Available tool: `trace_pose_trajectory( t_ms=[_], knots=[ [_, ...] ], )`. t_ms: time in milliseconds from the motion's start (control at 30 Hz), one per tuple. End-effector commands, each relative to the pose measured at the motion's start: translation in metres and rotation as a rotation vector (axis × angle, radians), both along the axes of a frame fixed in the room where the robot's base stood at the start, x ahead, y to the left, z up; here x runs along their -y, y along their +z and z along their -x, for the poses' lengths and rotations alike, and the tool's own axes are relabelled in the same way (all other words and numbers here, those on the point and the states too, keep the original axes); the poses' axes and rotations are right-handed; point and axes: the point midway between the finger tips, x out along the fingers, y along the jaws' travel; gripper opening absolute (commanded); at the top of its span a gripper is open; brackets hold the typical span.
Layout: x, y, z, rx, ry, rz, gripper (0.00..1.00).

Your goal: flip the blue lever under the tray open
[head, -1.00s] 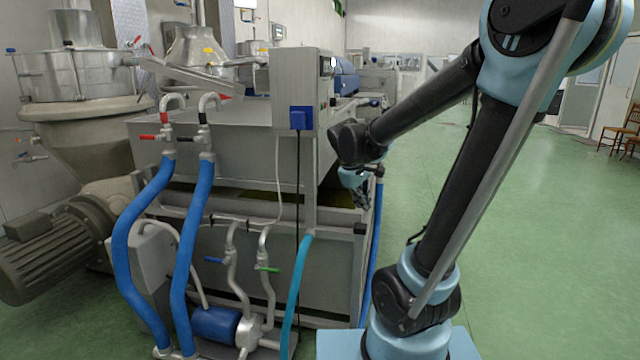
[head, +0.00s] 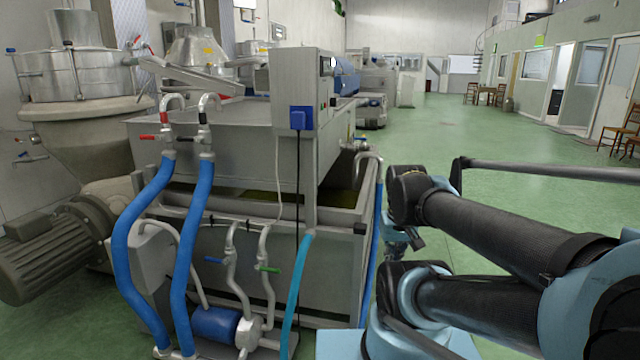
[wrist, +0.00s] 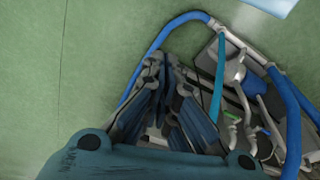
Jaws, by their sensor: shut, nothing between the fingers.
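The blue lever (head: 213,260) sits on a grey pipe low on the front of the machine, below the open metal tray (head: 230,205). It points left. A green lever (head: 268,269) is on the neighbouring pipe to its right. My gripper (head: 413,243) is to the right of the machine, low and well apart from the blue lever, partly hidden by my arm. In the wrist view my gripper (wrist: 168,64) is shut and empty, with floor and pipes beyond it. The green lever (wrist: 230,115) also shows there.
Two blue hoses (head: 190,255) and a teal hose (head: 298,285) run down the machine's front, the teal one right of the levers. A blue pump motor (head: 213,325) lies below. Another blue hose (head: 372,240) runs down the right side. Green floor (head: 470,150) is open to the right.

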Motion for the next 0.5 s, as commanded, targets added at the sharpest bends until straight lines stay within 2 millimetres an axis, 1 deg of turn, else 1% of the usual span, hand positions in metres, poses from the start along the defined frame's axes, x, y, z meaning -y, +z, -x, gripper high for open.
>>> trace_pose_trajectory(
  t_ms=[33, 67, 100, 167, 267, 367, 467, 500],
  knots=[
    [0.000, -0.003, 0.003, 0.001, -0.013, -0.008, 0.02],
    [0.000, -0.004, 0.004, 0.001, -0.018, -0.011, 0.09],
    [0.000, -0.004, 0.005, 0.001, -0.023, -0.013, 0.18],
    [0.000, -0.005, 0.006, 0.001, -0.027, -0.016, 0.32],
    [-0.001, -0.004, 0.005, 0.002, -0.025, -0.016, 0.32],
    [-0.003, 0.000, -0.001, 0.005, -0.008, -0.014, 0.32],
    [-0.008, 0.009, -0.014, 0.013, 0.029, -0.009, 0.32],
    [-0.011, 0.014, -0.022, 0.018, 0.051, -0.007, 0.32]
  ],
)
